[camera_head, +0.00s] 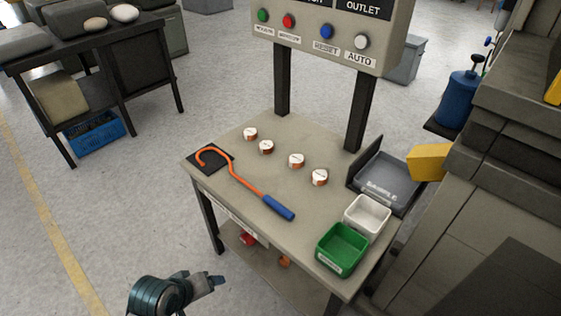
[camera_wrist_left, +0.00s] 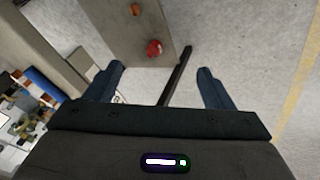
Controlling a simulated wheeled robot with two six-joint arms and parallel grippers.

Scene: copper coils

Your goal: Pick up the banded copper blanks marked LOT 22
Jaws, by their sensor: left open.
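Several small copper blanks with white labelled tops stand in a loose diagonal row on the worktable (camera_head: 240,178) in the head view. From back left to front right they are a first blank (camera_head: 251,134), a second blank (camera_head: 266,147), a third blank (camera_head: 296,160) and a fourth blank (camera_head: 319,177). Their lot marks are too small to read. My left gripper (camera_head: 214,282) is low in front of the table, away from the blanks. In the left wrist view the left gripper (camera_wrist_left: 161,72) is open with nothing between its fingers. My right gripper is not in view.
An orange hook with a blue handle (camera_head: 279,207) lies in front of the blanks. A green bin (camera_head: 342,250), white bin (camera_head: 368,216) and grey sample tray (camera_head: 386,187) stand at the right. A button panel (camera_head: 320,45) rises behind. The lower shelf holds a red object (camera_wrist_left: 154,47).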

